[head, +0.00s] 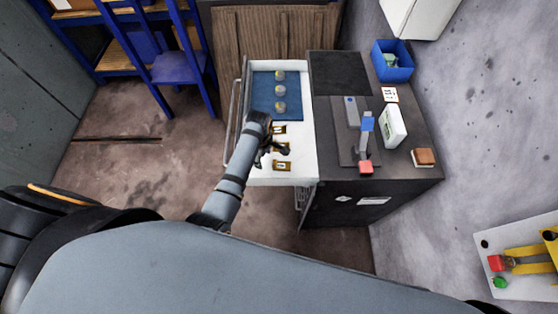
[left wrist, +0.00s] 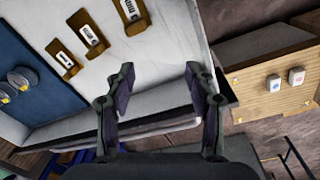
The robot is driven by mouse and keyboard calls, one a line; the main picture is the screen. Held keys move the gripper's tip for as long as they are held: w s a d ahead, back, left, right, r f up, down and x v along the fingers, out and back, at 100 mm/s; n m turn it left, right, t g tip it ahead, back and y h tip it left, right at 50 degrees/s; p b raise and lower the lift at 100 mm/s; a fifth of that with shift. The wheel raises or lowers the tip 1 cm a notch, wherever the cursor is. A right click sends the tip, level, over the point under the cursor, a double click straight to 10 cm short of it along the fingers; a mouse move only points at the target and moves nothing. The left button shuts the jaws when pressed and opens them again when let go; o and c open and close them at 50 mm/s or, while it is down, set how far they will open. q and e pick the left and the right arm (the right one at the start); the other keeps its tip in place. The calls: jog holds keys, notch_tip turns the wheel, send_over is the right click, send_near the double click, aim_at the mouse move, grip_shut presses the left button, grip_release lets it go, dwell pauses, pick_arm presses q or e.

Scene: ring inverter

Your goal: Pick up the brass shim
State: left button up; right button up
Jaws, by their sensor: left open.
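An open white drawer (head: 306,140) holds three brass-brown pieces with pale labels in a row. They are the far piece (head: 279,129), a middle piece partly behind my gripper, and the near piece (head: 282,165). In the left wrist view they lie at the upper left: one (left wrist: 64,60), one (left wrist: 92,36) and one (left wrist: 132,14). I cannot tell which one, if any, is the brass shim. My left gripper (head: 276,148) is over the drawer beside the middle piece; in the left wrist view (left wrist: 160,70) its fingers are apart with nothing between them. My right gripper is not in view.
A blue mat (head: 260,84) in the drawer bears three round grey pieces with yellowish marks. The dark cabinet top (head: 405,166) on the right bears a blue bin (head: 391,62), a blue-and-red tool and a white box (head: 393,127).

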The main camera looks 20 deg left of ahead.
pick_arm(q)
jog(key=w+d+n, duration=0.4)
jog(key=b, duration=0.3)
send_over(277, 165)
jog(key=shift+g, duration=0.4)
notch_tip(277, 165, down, 5)
jog(key=shift+d, duration=0.1)
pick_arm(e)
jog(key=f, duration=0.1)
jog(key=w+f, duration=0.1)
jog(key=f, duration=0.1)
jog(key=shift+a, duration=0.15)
pick_arm(q)
jog(key=f+b, duration=0.1)
jog(key=b, duration=0.1)
jog(key=f+b, duration=0.4)
jog(key=shift+a+f, duration=0.2)
jog(key=shift+a, duration=0.1)
jog(key=shift+r, duration=0.2)
jog(key=shift+s, duration=0.1)
grip_shut()
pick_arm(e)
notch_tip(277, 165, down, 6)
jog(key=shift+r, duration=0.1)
